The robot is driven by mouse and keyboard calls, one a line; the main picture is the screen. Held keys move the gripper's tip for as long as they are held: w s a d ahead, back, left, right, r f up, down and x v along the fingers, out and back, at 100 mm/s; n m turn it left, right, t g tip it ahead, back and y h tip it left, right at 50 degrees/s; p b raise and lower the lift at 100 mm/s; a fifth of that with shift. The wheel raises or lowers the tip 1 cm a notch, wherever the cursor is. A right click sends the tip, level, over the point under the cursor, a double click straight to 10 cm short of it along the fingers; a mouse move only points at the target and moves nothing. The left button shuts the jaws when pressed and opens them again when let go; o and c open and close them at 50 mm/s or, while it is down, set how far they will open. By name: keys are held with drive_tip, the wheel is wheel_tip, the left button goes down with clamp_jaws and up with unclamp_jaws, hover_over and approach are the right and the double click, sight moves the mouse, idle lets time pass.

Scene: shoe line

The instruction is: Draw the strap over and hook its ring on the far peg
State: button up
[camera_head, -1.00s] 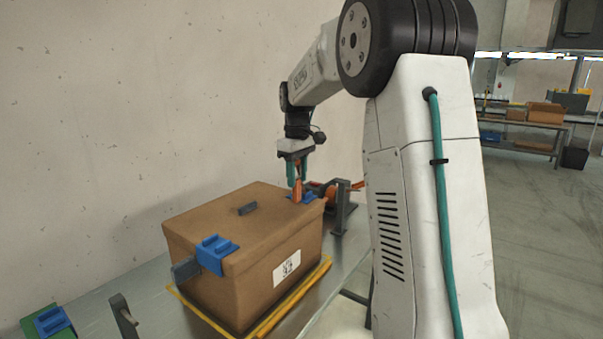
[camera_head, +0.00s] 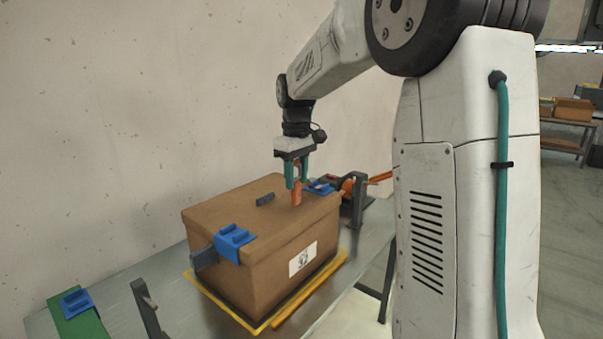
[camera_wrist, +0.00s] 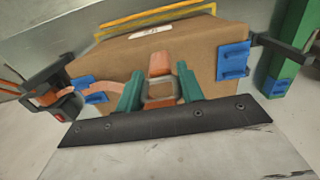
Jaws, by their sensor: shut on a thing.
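My gripper (camera_head: 297,183) is shut on the orange strap (camera_head: 296,194) by its ring end and holds it just above the lid of the brown box (camera_head: 255,207). In the wrist view the ring (camera_wrist: 160,92) sits between the teal fingers, and the strap (camera_wrist: 110,88) trails left over a blue corner guard to the orange reel (camera_wrist: 45,98). The reel also shows in the head view (camera_head: 348,186) on a dark stand beyond the box. A peg (camera_head: 147,305) on a dark bracket stands at the table's near left, but I cannot tell if it is the far peg.
Blue corner guards sit on the box's near edge (camera_head: 235,238) and far edge (camera_head: 320,187). A yellow frame (camera_head: 228,309) surrounds the box's base. A green block (camera_head: 83,322) with a blue guard stands at the lower left.

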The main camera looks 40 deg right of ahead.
sight(146, 298)
drive_tip(key=shift+s+a, duration=2.05)
drive_tip(key=shift+a, duration=3.85)
drive_tip(key=shift+s+a, duration=2)
drive_tip(key=shift+a, duration=3.9)
drive_tip(key=shift+s+a, duration=2.05)
drive_tip(key=shift+a, duration=3.85)
drive_tip(key=shift+f, duration=9.2)
drive_tip(key=shift+w+a+f, duration=0.1)
drive_tip(key=shift+w+a, duration=0.4)
drive_tip(key=shift+w, duration=1.1)
drive_tip(key=shift+w+a+f, duration=0.15)
drive_tip(key=shift+w+a, duration=0.3)
drive_tip(key=shift+w, duration=1.1)
drive_tip(key=shift+w+a+f, duration=0.1)
drive_tip(key=shift+w+a, duration=0.4)
drive_tip(key=shift+w, duration=1.1)
drive_tip(key=shift+w+a+f, duration=0.2)
drive_tip(key=shift+w+f, duration=0.25)
drive_tip(key=shift+w, duration=0.25)
